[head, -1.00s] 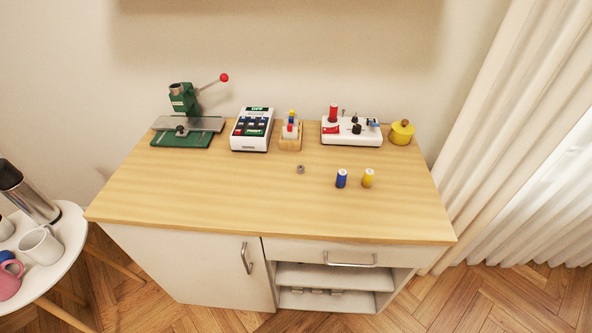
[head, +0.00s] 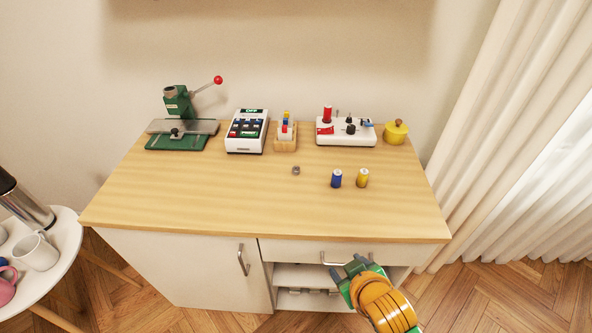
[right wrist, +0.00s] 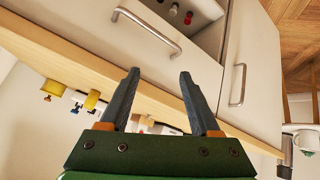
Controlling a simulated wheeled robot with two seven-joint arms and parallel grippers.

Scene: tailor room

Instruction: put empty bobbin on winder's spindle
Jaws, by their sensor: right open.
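A small grey bobbin (head: 296,170) lies on the bare middle of the wooden tabletop. The white winder (head: 345,139) stands at the back right of the table, with a red thread spool (head: 327,114) on its left part and thin posts and black knobs on top; which post is the spindle is too small to tell. My right gripper (head: 355,266) is in front of the cabinet's drawer, below the table's front edge, well away from the bobbin. It is open and empty; its two fingers (right wrist: 155,98) stand apart in the right wrist view. My left gripper is not seen.
Blue (head: 336,178) and yellow (head: 362,178) spools stand right of the bobbin. A green press (head: 180,118), a white keypad device (head: 247,131), a wooden holder (head: 285,142) and a yellow pot (head: 396,132) line the back. The tabletop's front (head: 230,215) is clear.

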